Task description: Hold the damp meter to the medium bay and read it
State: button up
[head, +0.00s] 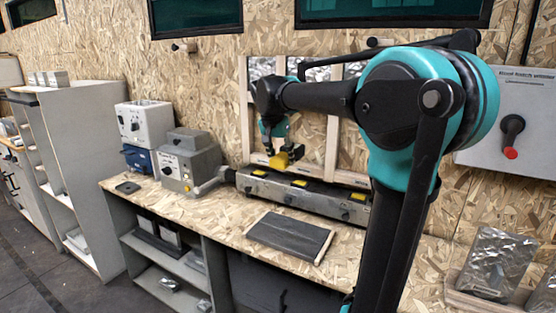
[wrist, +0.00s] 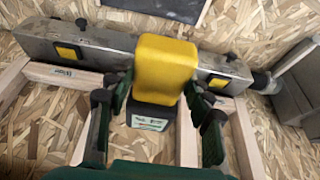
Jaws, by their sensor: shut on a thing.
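My gripper (head: 276,143) is shut on the damp meter (head: 280,160), a yellow block with a dark end. In the wrist view my gripper (wrist: 158,108) has a finger on each side of the damp meter (wrist: 166,62). Its dark end carries a pale label or display, too small to read. The meter is in front of the wall frame (head: 332,125), whose pale wooden studs divide it into bays. I cannot tell which bay is the medium one, or whether the meter touches the wall.
A long grey metal unit (head: 305,194) with yellow squares lies on the bench below the meter. A dark slab (head: 290,236) lies in front of it. Grey machines (head: 190,160) stand to the left. A grey panel with a red-ended lever (head: 511,140) hangs at right.

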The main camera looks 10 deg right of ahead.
aim_at(295, 144)
jog(key=shift+w+d, duration=0.95)
jog(key=shift+w, duration=0.35)
jog(key=shift+w+d, duration=1)
jog(key=shift+w, duration=0.3)
jog(key=shift+w+d, duration=0.95)
jog(key=shift+w, duration=0.35)
jog(key=shift+w+d, duration=0.25)
jog(key=shift+w, duration=0.15)
jog(key=shift+s+a, duration=1)
jog(key=shift+s, duration=0.35)
jog(key=shift+s+a, duration=0.95)
jog(key=shift+s, duration=0.45)
jog(key=shift+s+a, duration=1)
jog(key=shift+s, duration=0.35)
